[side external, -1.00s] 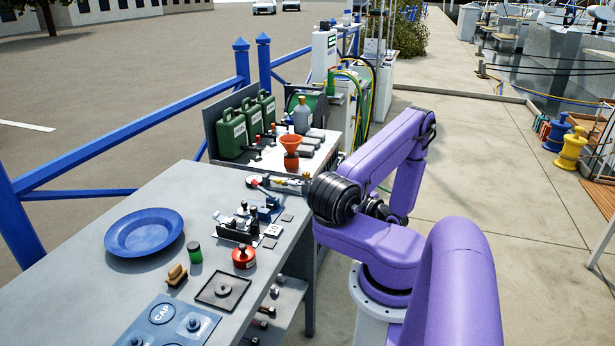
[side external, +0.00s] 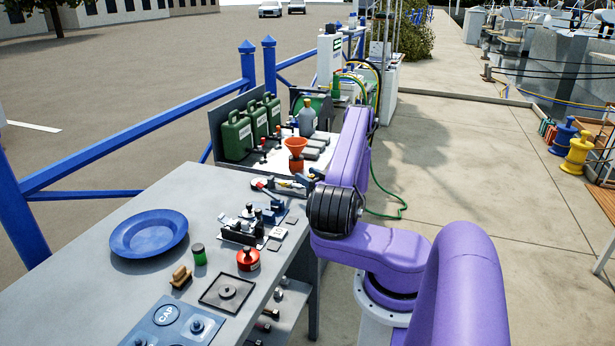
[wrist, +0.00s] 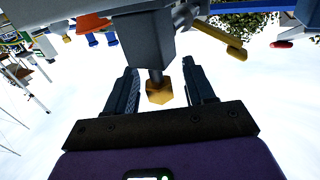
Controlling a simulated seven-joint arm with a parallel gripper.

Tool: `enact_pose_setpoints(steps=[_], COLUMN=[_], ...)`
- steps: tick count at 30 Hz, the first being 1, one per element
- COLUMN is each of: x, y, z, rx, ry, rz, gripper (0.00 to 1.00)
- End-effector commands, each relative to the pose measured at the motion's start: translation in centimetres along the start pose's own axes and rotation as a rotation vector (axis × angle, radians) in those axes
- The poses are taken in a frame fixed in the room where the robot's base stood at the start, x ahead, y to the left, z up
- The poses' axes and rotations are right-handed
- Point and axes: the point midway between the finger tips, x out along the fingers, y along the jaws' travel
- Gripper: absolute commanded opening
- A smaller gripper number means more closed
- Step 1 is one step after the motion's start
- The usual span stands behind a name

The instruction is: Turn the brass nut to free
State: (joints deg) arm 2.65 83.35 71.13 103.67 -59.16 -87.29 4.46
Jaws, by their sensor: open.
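In the wrist view, a yellow brass nut (wrist: 160,92) sits on the end of a short dark shaft that comes out of a grey block (wrist: 145,38). My gripper (wrist: 162,85) is open. Its two dark fingers stand on either side of the nut, with a gap visible on each side. In the side external view the brass nut is too small or hidden to make out, and my gripper's fingers cannot be made out clearly near the far end of the bench.
Green jerrycans (side external: 238,136) and an orange funnel (side external: 296,147) stand beyond. A blue railing (side external: 120,140) runs behind the bench.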

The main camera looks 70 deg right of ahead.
Motion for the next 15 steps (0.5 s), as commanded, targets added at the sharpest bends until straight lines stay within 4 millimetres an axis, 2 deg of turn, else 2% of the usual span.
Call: enact_pose_setpoints(steps=[11, 12, 14, 15], x=[0.70, 0.70, 0.69, 0.68], y=[0.02, 0.02, 0.02, 0.02], z=[-0.02, -0.02, -0.02, -0.02], rx=[0.001, 0.000, 0.000, 0.000], ry=[0.001, 0.001, 0.001, 0.001], rz=[0.001, 0.001, 0.001, 0.001], gripper=[0.54, 0.51, 0.31, 0.18])
